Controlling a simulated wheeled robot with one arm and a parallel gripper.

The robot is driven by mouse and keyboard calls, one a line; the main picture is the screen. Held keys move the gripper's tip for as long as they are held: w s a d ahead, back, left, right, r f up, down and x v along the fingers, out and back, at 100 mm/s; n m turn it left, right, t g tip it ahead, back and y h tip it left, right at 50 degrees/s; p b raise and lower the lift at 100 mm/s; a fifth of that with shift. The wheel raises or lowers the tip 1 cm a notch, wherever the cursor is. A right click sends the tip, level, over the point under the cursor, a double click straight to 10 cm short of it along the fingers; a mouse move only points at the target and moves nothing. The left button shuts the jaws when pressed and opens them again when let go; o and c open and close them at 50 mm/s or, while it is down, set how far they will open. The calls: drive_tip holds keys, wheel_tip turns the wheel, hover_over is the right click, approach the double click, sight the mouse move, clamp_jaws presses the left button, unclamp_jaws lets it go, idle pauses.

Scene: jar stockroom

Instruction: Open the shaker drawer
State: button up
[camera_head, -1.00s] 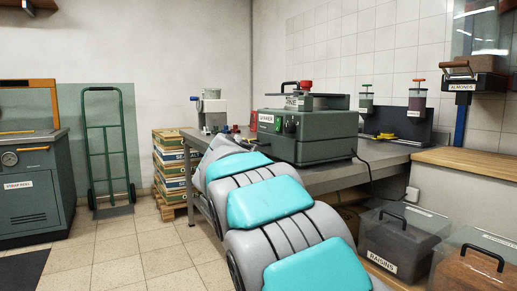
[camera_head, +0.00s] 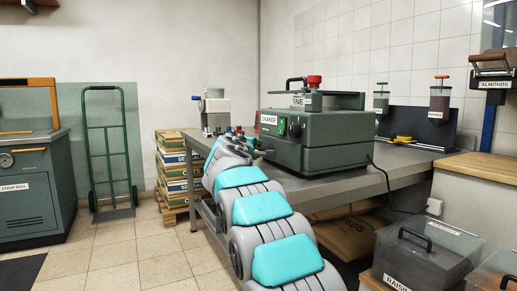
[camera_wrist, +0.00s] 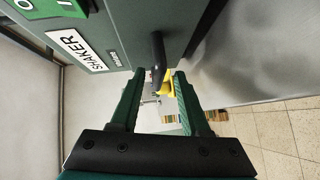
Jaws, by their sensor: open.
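The shaker (camera_head: 335,152) is a grey-green box machine on the metal bench, with a "SHAKER" label and a green switch on its front. In the wrist view its labelled front (camera_wrist: 105,30) fills the top, tilted. A dark bar handle (camera_wrist: 157,52) sticks out from that front. My gripper (camera_wrist: 160,76) is open, its two green fingers on either side of the handle's near end. I cannot tell whether they touch it. The drawer's edges are not clear in either view. In the head view my arm hides most of the gripper beside the shaker's front.
The metal bench (camera_head: 345,186) runs under the shaker. Small red- and blue-topped items stand by a grey device (camera_head: 215,110) at its far end. Dark lidded bins (camera_head: 425,262) sit at lower right. A green hand truck (camera_head: 107,150) stands left.

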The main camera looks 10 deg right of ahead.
drive_tip(key=shift+x, duration=0.85)
clamp_jaws()
idle(1.0)
